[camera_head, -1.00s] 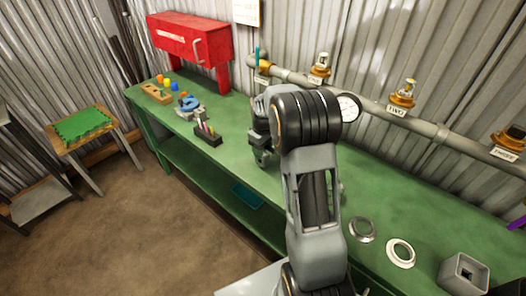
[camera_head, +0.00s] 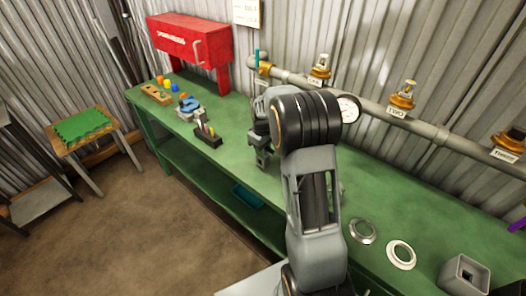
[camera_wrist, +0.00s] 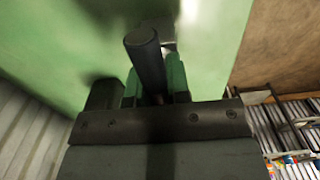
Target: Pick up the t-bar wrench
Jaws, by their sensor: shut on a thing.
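My gripper (camera_wrist: 155,84) is shut on a dark round bar, the t-bar wrench (camera_wrist: 146,58), between its green-tipped fingers. The bar's blunt end points away from the wrist camera; the rest of it is hidden by the jaws. The green bench top (camera_wrist: 90,55) shows beyond it, with a dark shadow. In the head view my gripper (camera_head: 261,156) hangs over the middle of the bench, partly hidden by my arm. The wrench cannot be made out there.
A black tool holder (camera_head: 208,141), a blue clamp-like object (camera_head: 187,104) and a wooden block (camera_head: 157,94) stand left on the bench. A labelled pipe (camera_head: 375,108) runs behind. Metal rings (camera_head: 401,254) and a square grey box (camera_head: 465,274) lie right.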

